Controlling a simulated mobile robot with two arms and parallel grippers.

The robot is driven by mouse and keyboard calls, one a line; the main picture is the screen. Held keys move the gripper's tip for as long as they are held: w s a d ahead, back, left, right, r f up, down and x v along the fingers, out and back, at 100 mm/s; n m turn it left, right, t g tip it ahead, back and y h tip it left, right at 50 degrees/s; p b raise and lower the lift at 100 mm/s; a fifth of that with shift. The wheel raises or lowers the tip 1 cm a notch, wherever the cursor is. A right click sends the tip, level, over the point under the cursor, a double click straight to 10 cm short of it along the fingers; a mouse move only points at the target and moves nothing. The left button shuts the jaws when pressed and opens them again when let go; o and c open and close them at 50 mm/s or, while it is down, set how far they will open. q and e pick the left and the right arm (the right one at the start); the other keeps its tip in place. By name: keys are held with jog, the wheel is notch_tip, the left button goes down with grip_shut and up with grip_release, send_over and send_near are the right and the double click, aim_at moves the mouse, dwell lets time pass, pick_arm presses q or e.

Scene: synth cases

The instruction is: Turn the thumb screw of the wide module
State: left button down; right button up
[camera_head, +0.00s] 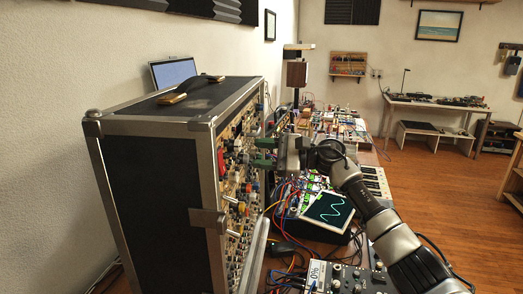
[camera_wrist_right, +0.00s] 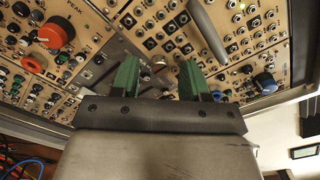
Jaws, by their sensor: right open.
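A rack of synth modules (camera_head: 232,175) faces right in a black flight case with metal edges (camera_head: 150,215). My right gripper (camera_head: 262,153), with green fingers, is open in front of the upper modules. In the right wrist view my gripper (camera_wrist_right: 159,76) points at the panels (camera_wrist_right: 225,75), its two green fingers apart. A small pale part shows between the fingers; I cannot tell whether it is the thumb screw or whether anything touches it. I cannot tell which panel is the wide module. My left gripper is not in view.
An orange knob (camera_wrist_right: 57,32) and a blue knob (camera_wrist_right: 265,83) stand out from the panels, and a grey bar (camera_wrist_right: 208,30) crosses in front. A laptop (camera_head: 174,72) is on the case.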

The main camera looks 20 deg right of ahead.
jog(key=shift+a, duration=0.15)
grip_shut()
dwell(0.4)
jog(key=shift+r+m+p, duration=0.1)
jog(key=shift+m+p, duration=6.8)
jog(key=shift+m, duration=8)
